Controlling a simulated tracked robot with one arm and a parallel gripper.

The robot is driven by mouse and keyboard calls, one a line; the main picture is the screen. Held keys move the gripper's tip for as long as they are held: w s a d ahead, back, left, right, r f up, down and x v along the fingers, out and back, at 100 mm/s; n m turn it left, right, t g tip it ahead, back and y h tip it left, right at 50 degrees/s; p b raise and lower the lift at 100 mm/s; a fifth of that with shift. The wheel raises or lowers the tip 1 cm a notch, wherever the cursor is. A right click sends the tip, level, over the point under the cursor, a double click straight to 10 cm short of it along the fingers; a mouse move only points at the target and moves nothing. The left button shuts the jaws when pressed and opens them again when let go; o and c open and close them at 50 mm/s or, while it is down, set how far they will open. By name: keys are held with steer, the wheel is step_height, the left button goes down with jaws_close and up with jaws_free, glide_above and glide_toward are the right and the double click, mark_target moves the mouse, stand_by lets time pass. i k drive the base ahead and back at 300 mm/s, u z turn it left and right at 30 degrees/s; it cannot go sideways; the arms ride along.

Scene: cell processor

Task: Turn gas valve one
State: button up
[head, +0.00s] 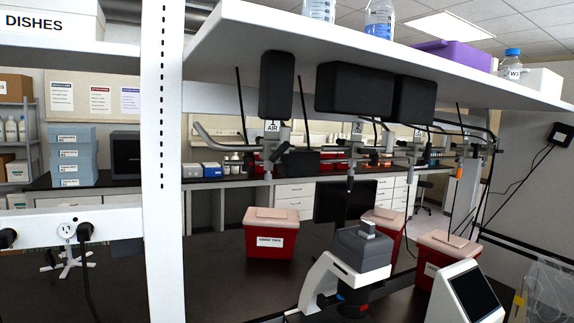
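Gas valve one, marked by a "1 AIR" label (272,126), hangs under the white shelf left of centre. Its grey metal fitting (284,137) shows below a tall black block (277,85). I cannot make out my gripper anywhere in this view.
The white shelf (235,38) crosses above the valves, and a white upright post (164,170) stands at left. On the dark bench are red bins with pale lids (270,236), a white-and-grey microscope-like device (362,250) and a white screen unit (468,295). Thin black rods hang between the valves.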

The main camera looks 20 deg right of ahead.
mark_target(278, 152)
steer(key=z, duration=0.05)
steer(key=k, duration=1.2)
steer(key=z, duration=1.15)
steer(key=i, duration=1.1)
steer(key=u, duration=1.3)
steer(key=i, duration=0.95)
steer(key=z, duration=0.1)
